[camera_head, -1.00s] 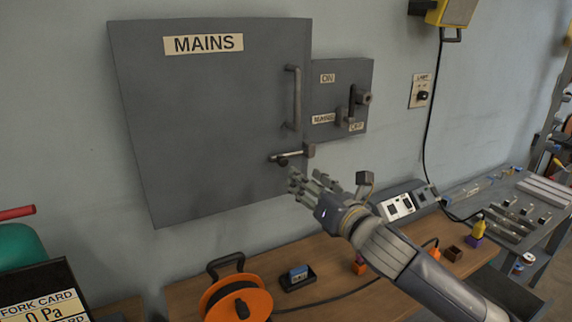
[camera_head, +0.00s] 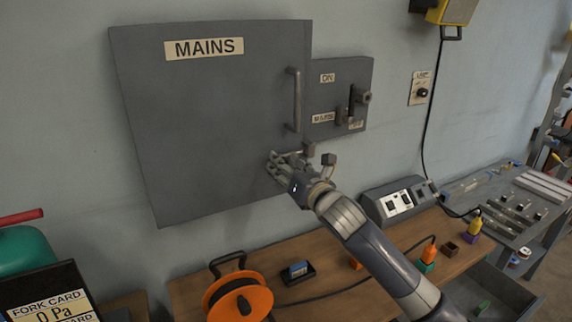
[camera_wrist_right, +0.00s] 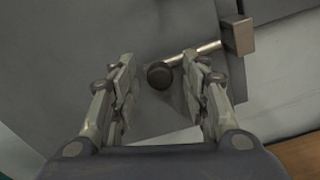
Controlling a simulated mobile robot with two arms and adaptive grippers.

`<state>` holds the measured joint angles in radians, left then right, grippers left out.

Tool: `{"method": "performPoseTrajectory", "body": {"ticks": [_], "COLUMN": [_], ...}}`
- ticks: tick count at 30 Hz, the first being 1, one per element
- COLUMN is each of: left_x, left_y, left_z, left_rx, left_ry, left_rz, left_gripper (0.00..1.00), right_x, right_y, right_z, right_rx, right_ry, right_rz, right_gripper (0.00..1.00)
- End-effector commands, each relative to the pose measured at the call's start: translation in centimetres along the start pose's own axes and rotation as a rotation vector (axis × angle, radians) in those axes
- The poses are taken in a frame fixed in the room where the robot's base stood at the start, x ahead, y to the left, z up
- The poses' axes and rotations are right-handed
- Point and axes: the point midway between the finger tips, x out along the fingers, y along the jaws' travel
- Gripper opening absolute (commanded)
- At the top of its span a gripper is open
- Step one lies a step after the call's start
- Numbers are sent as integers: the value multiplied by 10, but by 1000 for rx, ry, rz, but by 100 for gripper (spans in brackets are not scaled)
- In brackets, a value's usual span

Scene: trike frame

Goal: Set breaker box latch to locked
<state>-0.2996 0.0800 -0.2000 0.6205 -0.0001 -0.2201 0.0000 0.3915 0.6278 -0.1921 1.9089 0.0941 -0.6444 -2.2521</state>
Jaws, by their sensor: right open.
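The grey breaker box (camera_head: 215,110) marked MAINS hangs on the wall with its door shut. Its latch (camera_head: 308,149) is at the lower right edge of the door, below the vertical handle (camera_head: 294,98). In the right wrist view the latch shows as a bar with a round dark knob (camera_wrist_right: 159,75) and a square block (camera_wrist_right: 238,36) at its right end. My right gripper (camera_head: 275,163) is open at the latch. In the wrist view its fingers (camera_wrist_right: 165,82) stand on either side of the knob, which looks apart from both. My left gripper is not in view.
A smaller switch box (camera_head: 340,98) with a lever adjoins the breaker box on the right. Below, a wooden bench (camera_head: 345,285) holds an orange cable reel (camera_head: 262,300), a blue item in a tray (camera_head: 298,272) and a socket panel (camera_head: 395,203).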

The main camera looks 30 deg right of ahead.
Motion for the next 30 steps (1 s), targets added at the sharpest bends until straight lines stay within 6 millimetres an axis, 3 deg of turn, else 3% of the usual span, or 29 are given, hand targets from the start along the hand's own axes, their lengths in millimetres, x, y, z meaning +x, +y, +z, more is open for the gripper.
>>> {"method": "performPoseTrajectory", "body": {"ticks": [4, 9, 10, 16, 24, 30], "left_x": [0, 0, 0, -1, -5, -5], "left_y": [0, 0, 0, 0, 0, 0], "left_z": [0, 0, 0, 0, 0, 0], "left_rx": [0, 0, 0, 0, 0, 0], "left_ry": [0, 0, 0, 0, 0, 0], "left_rz": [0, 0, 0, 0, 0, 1], "left_gripper": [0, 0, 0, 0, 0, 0], "right_x": [0, 0, 0, 0, 0, 0], "right_y": [0, 0, 0, -3, -29, -36], "right_z": [0, 0, 0, 1, 9, 11], "right_rx": [0, 0, 0, -2, -3, 1], "right_ry": [0, 0, 0, 1, 2, 1], "right_rz": [0, 0, 0, -2, -3, -3], "right_gripper": [40, 1, 0, 0, 0, 0]}}
